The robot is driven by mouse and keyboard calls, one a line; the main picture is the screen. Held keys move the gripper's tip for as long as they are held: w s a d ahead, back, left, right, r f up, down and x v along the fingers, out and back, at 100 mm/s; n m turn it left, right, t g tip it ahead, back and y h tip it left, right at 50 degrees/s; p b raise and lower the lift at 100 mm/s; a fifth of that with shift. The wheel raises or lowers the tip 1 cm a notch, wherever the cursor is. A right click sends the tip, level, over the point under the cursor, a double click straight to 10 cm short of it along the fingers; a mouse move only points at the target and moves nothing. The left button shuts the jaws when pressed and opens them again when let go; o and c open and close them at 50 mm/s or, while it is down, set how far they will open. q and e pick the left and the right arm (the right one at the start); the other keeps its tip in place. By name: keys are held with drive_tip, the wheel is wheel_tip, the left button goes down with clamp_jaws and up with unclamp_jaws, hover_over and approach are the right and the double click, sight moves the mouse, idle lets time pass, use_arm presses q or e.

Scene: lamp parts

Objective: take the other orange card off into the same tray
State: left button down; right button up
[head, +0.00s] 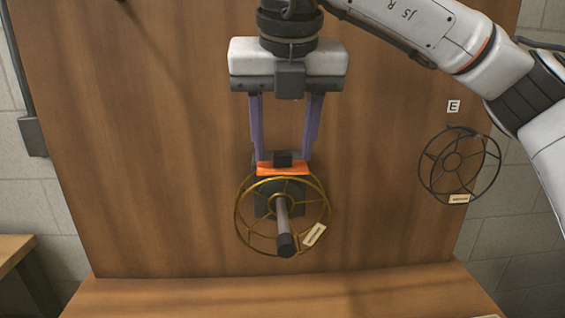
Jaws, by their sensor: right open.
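The orange card (283,169) sits at the top edge of a brass wire ring (237,219), with a small black block (283,158) just above it. My right gripper (281,157) comes down from above with its two purple fingers apart. The fingertips are on either side of the black block, at the card's upper edge. I cannot tell whether they touch it. No second orange card shows. No tray can be made out. My left gripper is not in view.
A dark peg (285,240) sticks out through the brass ring from the upright wooden board (150,170). A dark wire ring (430,182) hangs at the right under a sign marked E (453,106). A wooden ledge (200,300) runs along the bottom.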

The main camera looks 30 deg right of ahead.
drive_tip(key=c, duration=1.1)
drive_tip(key=shift+c, duration=0.2)
